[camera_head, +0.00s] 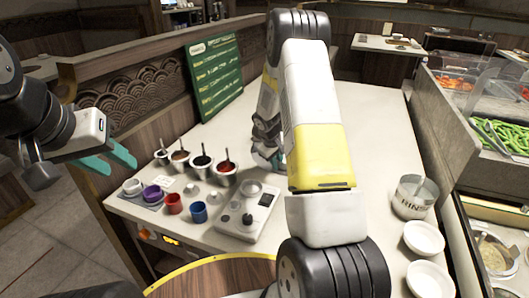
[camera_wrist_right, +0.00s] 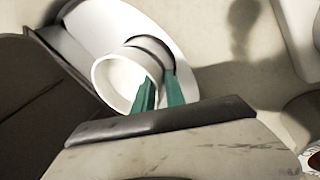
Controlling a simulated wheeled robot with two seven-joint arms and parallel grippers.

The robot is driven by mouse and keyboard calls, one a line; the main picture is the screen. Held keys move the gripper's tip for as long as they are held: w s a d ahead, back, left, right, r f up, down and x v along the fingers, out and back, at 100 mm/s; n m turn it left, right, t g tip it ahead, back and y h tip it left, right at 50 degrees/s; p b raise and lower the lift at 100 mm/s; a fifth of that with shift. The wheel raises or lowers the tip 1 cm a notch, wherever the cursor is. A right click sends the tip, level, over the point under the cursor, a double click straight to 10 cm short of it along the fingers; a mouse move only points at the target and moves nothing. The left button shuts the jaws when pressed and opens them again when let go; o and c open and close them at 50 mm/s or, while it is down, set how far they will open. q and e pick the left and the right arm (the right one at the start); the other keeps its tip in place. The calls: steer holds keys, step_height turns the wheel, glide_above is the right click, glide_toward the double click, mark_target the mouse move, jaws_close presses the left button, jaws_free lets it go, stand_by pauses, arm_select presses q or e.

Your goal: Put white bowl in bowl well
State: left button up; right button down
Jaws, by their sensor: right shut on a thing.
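A white bowl (camera_wrist_right: 124,80) shows tilted in the right wrist view. My right gripper (camera_wrist_right: 159,92) is shut on its wall, with one teal finger inside the rim and one outside. In the head view my right arm covers most of this area, and the held bowl is not clearly visible. A grey-white unit (camera_head: 238,222) with a round recess (camera_head: 252,187) and a dark knob stands on the counter in front of the right gripper; I cannot tell whether this recess is the bowl well. My left gripper (camera_head: 112,160) is open and empty, at the counter's left side.
A rinse container (camera_head: 411,197) and two white bowls (camera_head: 424,238) are at right. A green menu board (camera_head: 214,78) stands behind.

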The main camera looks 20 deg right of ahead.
steer(key=shift+f, duration=0.65)
